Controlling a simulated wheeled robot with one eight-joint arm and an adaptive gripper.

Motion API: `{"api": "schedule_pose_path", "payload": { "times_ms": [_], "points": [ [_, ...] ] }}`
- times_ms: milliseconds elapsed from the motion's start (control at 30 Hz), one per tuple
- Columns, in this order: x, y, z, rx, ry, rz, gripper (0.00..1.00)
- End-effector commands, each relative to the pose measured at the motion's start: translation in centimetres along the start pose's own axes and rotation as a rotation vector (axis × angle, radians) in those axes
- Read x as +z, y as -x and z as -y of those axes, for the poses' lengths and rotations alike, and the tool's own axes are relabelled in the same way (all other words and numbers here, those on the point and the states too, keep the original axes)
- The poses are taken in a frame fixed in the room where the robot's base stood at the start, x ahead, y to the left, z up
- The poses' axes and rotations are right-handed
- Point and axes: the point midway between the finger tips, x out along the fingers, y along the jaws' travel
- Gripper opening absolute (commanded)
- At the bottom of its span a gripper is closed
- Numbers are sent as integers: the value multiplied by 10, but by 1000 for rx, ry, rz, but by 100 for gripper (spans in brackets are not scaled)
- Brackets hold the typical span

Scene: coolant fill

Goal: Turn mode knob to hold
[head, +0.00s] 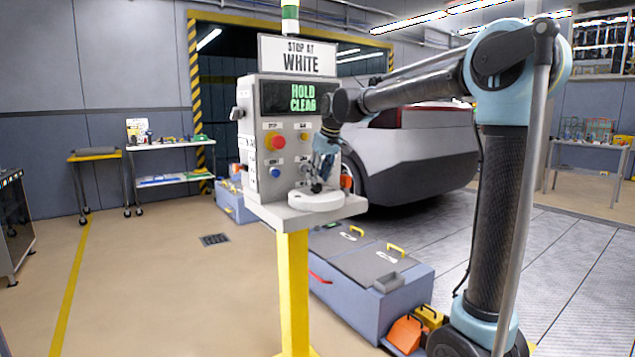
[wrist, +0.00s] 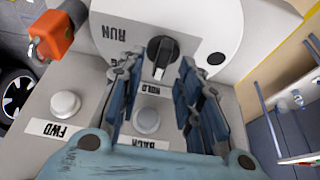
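The mode knob (wrist: 161,52) is black, on a white round plate (wrist: 205,20). It shows in the wrist view with its white pointer mark toward the HOLD label (wrist: 153,89); the RUN label (wrist: 112,32) is at upper left. My gripper (wrist: 160,64) is open, its blue fingers apart on the left and right of the knob's near side, with nothing seen between them in grip. In the head view my gripper (head: 320,178) points down over the white plate (head: 316,200) on the console shelf. I cannot tell there whether it touches the knob.
The console display (head: 290,97) reads HOLD CLEAR; a sign (head: 297,56) above reads STOP AT WHITE. White FWD (wrist: 65,103) and BACK (wrist: 146,119) buttons sit near the fingers. An orange part (wrist: 52,34) is at upper left. A car (head: 420,150) stands behind.

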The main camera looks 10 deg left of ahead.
Motion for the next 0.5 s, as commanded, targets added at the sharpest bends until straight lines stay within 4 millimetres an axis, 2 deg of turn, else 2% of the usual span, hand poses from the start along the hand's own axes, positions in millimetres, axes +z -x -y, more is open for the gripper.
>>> {"api": "schedule_pose_path", "payload": {
  "times_ms": [300,500],
  "points": [
    [0,61,-1,0,0,0,32],
    [-1,86,-1,-1,0,-1,32]
  ]
}}
